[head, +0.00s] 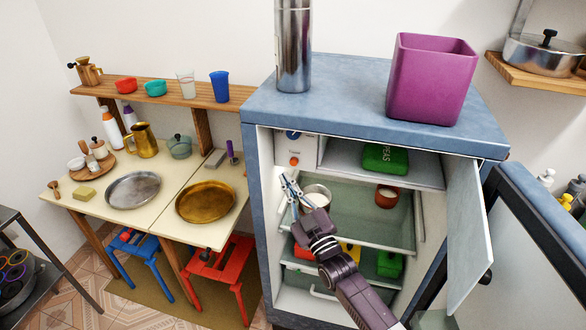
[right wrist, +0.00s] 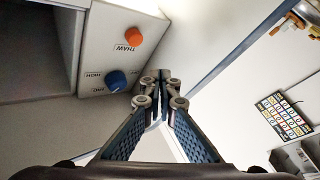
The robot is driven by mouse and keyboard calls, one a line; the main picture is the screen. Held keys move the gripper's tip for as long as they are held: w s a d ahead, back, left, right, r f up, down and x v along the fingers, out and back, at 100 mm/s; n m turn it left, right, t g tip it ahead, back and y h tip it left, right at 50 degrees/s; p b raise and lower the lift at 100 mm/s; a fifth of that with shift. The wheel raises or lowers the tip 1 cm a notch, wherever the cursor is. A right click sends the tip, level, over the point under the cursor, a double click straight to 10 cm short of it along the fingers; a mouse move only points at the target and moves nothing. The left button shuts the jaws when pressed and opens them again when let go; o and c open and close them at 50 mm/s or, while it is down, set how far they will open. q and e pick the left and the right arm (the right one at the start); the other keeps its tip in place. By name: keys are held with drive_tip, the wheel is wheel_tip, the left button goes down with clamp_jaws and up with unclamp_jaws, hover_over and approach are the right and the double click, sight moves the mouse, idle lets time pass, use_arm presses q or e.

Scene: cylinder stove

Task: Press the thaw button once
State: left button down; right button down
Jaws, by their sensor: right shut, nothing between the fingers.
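The thaw button is an orange round knob (head: 294,160) on a white control panel inside the open blue fridge. In the right wrist view the button (right wrist: 133,36) sits beside an upside-down "THAW" label. My right gripper (head: 288,178) is inside the fridge opening, just below the button in the head view, with its fingers shut and empty. In the right wrist view its fingertips (right wrist: 160,76) are apart from the button, which lies above and left of them. My left gripper is not in view.
A blue dial (right wrist: 115,81) sits on the same panel near the button. The fridge's small inner door (head: 470,225) stands open at right. A white pot (head: 317,195) and a brown pot (head: 387,196) stand on a shelf beside my arm. A green package (head: 385,158) lies in the upper compartment.

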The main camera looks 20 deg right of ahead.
sight(294, 162)
drive_tip(key=w+d+b, duration=0.1)
drive_tip(key=w+d, duration=0.1)
drive_tip(key=w, duration=0.1)
drive_tip(key=shift+w+d+b, duration=0.1)
drive_tip(key=shift+w+b, duration=0.1)
drive_tip(key=shift+b, duration=0.15)
drive_tip(key=shift+f, duration=0.1)
idle(1.2)
drive_tip(key=shift+w+d, duration=0.25)
drive_tip(key=shift+w, duration=0.1)
drive_tip(key=shift+w+d+b, duration=0.3)
drive_tip(key=shift+w+b, duration=0.15)
drive_tip(key=shift+b, duration=0.2)
idle(0.5)
idle(0.4)
drive_tip(key=shift+s+a+p, duration=0.55)
drive_tip(key=shift+s+p, duration=0.1)
drive_tip(key=shift+s, duration=0.2)
